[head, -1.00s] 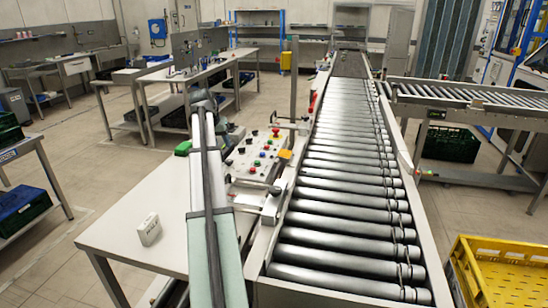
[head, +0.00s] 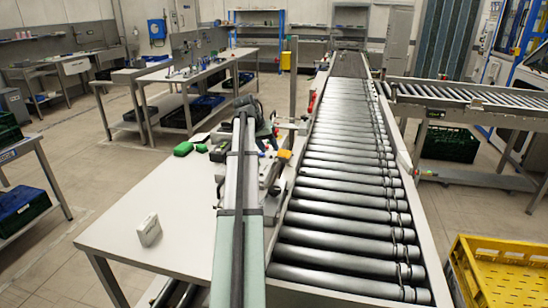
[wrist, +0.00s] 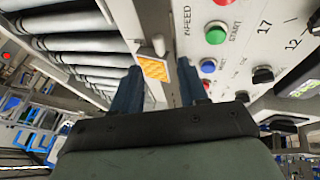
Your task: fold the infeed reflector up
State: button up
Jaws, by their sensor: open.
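The infeed reflector is an orange-yellow square plate with a pale frame (wrist: 153,68), beside the panel marked IN-FEED in the wrist view. In the head view it shows as a small orange patch (head: 284,154) at the left edge of the rollers. My gripper (wrist: 159,67) is open, with its two dark blue fingers on either side of the reflector in the picture. I cannot tell whether either finger touches it. In the head view, my arm hides most of the control panel, and the fingertips are not clear there.
The control panel (wrist: 230,60) has a green START button (wrist: 215,33), a blue button (wrist: 208,66) and black knobs close to my right finger. The roller conveyor (head: 345,200) runs along the right.

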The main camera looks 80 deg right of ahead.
aim_at(276, 159)
jog(key=shift+x, duration=3.1)
grip_shut()
